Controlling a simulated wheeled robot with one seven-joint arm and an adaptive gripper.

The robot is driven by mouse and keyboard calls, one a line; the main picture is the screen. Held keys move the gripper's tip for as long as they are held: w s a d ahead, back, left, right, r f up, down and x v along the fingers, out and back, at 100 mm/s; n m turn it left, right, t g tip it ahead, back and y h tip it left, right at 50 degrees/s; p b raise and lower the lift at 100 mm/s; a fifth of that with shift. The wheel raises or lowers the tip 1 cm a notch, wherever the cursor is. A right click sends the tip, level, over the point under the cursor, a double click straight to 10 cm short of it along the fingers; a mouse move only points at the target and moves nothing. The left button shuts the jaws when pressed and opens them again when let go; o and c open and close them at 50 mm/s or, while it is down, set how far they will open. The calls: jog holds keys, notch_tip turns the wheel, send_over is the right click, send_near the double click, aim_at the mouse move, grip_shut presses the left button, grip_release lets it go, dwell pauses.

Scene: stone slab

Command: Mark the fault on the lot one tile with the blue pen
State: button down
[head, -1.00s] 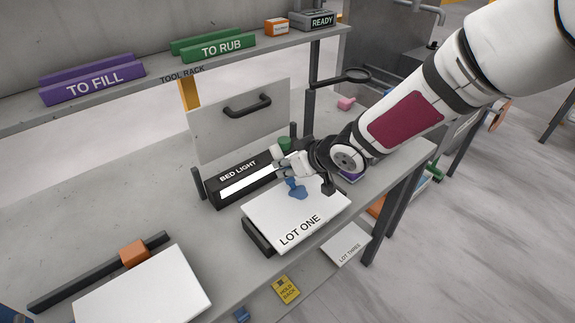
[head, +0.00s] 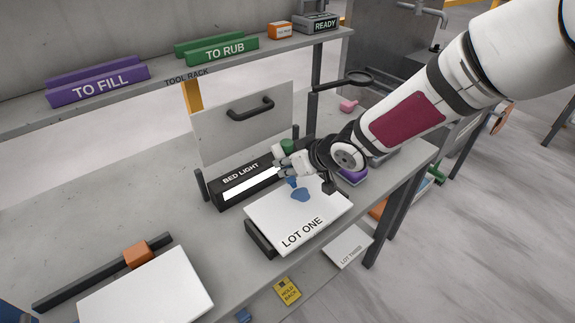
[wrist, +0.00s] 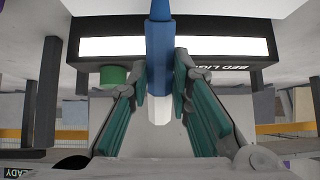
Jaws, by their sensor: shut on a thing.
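The lot one tile (head: 325,211) is a white slab on a dark support at the bench's front edge, with its label towards the front. No separate fault shows there.
The bed light (head: 245,184), a black box with a lit strip, stands right behind the tile, with a green-capped thing (head: 287,146) beside my gripper. A handled panel (head: 245,125) rises behind. Another white slab (head: 150,290) and an orange block (head: 138,254) are at left.

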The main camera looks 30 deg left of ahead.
jog(key=shift+r+p, duration=2.05)
jog(key=shift+r, duration=1.1)
jog(key=shift+d+f, duration=0.2)
jog(key=shift+d, duration=0.1)
jog(key=w+d+f+m, duration=0.1)
jog(key=d, duration=0.2)
jog(key=w+d+f+t, duration=0.1)
jog(key=d, duration=0.2)
jog(key=w+d+m+t+h, duration=0.1)
jog(key=d, duration=0.2)
jog(key=shift+w+f+m, duration=0.1)
jog(key=shift+f+m, duration=0.2)
jog(key=shift+f, duration=0.1)
jog(key=w+d+m+t+h, duration=0.1)
jog(key=d+m+h, duration=0.1)
jog(key=d, duration=1)
jog(key=w+d+r+m+t+h, duration=0.1)
jog(key=d+m+h, duration=0.2)
jog(key=d, duration=0.9)
jog(key=w+d+m+t+h, duration=0.1)
jog(key=d+m, duration=0.5)
jog(key=d, duration=0.6)
jog(key=shift+w+d+r+t+h, duration=0.15)
jog(key=shift+w+d+t+h, duration=0.15)
jog(key=shift+t+h, duration=0.45)
jog(key=shift+a, duration=0.1)
